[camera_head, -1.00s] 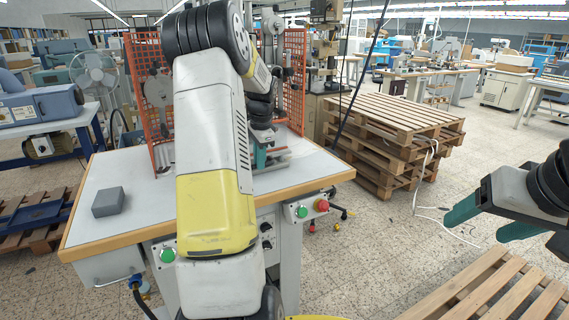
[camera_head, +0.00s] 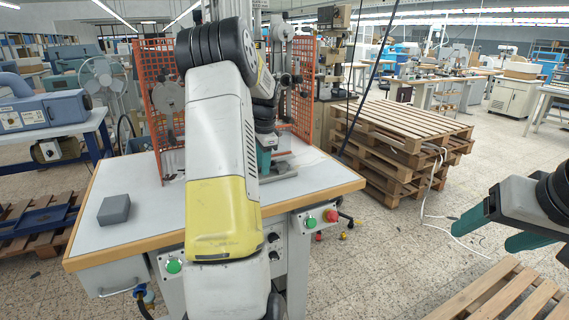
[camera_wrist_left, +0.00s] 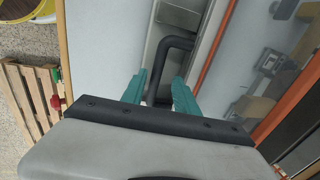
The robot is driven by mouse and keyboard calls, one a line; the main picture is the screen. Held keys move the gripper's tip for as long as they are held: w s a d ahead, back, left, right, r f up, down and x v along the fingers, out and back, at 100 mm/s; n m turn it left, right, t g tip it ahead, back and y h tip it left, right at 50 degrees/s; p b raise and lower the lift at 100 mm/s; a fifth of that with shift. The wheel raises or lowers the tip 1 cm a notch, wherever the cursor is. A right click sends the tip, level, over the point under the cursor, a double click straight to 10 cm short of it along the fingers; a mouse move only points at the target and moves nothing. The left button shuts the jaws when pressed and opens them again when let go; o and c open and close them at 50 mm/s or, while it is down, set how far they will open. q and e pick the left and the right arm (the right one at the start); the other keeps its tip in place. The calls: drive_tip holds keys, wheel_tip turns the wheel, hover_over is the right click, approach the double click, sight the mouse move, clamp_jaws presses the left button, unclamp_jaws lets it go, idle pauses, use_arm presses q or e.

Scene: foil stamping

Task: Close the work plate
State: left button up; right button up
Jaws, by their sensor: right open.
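The work plate (camera_wrist_left: 178,18) is a grey metal part on the press; in the left wrist view it carries a black bent handle (camera_wrist_left: 177,43). My left gripper (camera_wrist_left: 160,82) has its teal fingers on either side of this handle. I cannot tell whether they press on it. In the head view my left gripper (camera_head: 264,158) is low at the press on the table, mostly hidden behind my own forearm, and the plate is largely hidden too. My right gripper (camera_head: 500,228) is open and empty at the right, away from the table, above the floor.
The press table (camera_head: 140,222) has a grey block (camera_head: 114,209) on its left part. Orange mesh guards (camera_head: 302,88) flank the press. Green buttons (camera_head: 173,266) and a red button (camera_head: 331,215) sit on the table front. Stacked pallets (camera_head: 400,130) stand to the right.

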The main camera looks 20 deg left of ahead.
use_arm(q)
wheel_tip(320, 180, up, 8)
drive_tip(key=d, duration=0.1)
drive_tip(key=shift+s+f, duration=0.15)
drive_tip(key=shift+s, duration=0.3)
idle(1.1)
drive_tip(key=s+d+r+n+t+h, duration=0.1)
drive_tip(key=s+d+r+n, duration=0.1)
drive_tip(key=s+d+r, duration=0.35)
drive_tip(key=s+d+r+n+t, duration=0.1)
drive_tip(key=s+d+r+t, duration=0.15)
drive_tip(key=s+d, duration=0.5)
drive_tip(key=s+d+f+n+t+h, duration=0.1)
drive_tip(key=s+d+f+n+h, duration=0.1)
drive_tip(key=s+d, duration=1.1)
drive_tip(key=s+f+n, duration=0.1)
drive_tip(key=s+n, duration=0.1)
drive_tip(key=s, duration=0.1)
drive_tip(key=shift+s+f+h, duration=0.15)
drive_tip(key=shift+s+h, duration=0.05)
drive_tip(key=shift+h, duration=0.2)
